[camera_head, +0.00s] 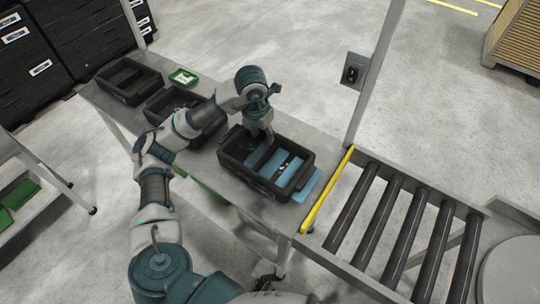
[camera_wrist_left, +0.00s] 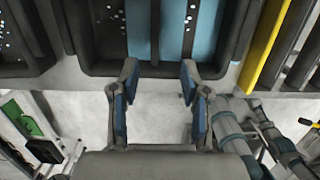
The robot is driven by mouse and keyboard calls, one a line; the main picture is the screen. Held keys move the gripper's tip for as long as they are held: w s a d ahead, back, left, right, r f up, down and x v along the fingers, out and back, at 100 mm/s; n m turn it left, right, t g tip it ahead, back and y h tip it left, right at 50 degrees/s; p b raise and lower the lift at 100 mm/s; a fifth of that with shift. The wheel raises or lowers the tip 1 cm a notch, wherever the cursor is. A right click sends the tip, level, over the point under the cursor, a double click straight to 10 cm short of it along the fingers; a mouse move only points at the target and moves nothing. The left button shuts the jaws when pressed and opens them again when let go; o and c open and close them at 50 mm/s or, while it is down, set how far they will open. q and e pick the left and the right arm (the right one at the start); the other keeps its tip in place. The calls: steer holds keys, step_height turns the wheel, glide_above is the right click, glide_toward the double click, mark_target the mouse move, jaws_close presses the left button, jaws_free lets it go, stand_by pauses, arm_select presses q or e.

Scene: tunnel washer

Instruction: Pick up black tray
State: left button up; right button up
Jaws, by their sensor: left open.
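Three black trays stand in a row on the grey table. The nearest black tray (camera_head: 228,160) holds blue strips and small pale bits. In the left wrist view this tray (camera_wrist_left: 105,68) fills the top middle. The middle black tray (camera_head: 157,121) is partly hidden by my arm. The far black tray (camera_head: 128,97) looks empty. My left gripper (camera_head: 264,136) is over the nearest tray in the head view. In the left wrist view the left gripper (camera_wrist_left: 158,85) has its fingers spread at the tray's wall, with nothing between them. Whether they touch the wall is unclear.
A yellow bar (camera_head: 326,190) and a roller conveyor (camera_head: 400,230) lie right of the table. A metal post (camera_head: 375,70) with a black box (camera_head: 354,70) stands behind. A green item (camera_head: 183,77) lies near the far tray. A blue flat piece (camera_head: 308,186) lies beside the nearest tray.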

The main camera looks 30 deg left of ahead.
arm_select(q)
glide_toward(264, 156)
steer(key=f, duration=0.3)
steer(key=d+f, duration=0.1)
steer(key=f, duration=0.1)
steer(key=shift+w, duration=0.4)
steer(key=f, duration=0.3)
steer(key=f+p, duration=0.1)
steer(key=shift+w+a+f, duration=0.25)
steer(key=shift+w+f, duration=0.25)
steer(key=shift+f, duration=0.15)
steer(key=shift+a, duration=0.1)
arm_select(e)
steer(key=shift+s+r, duration=0.25)
steer(key=shift+s, duration=0.35)
arm_select(q)
jaws_close()
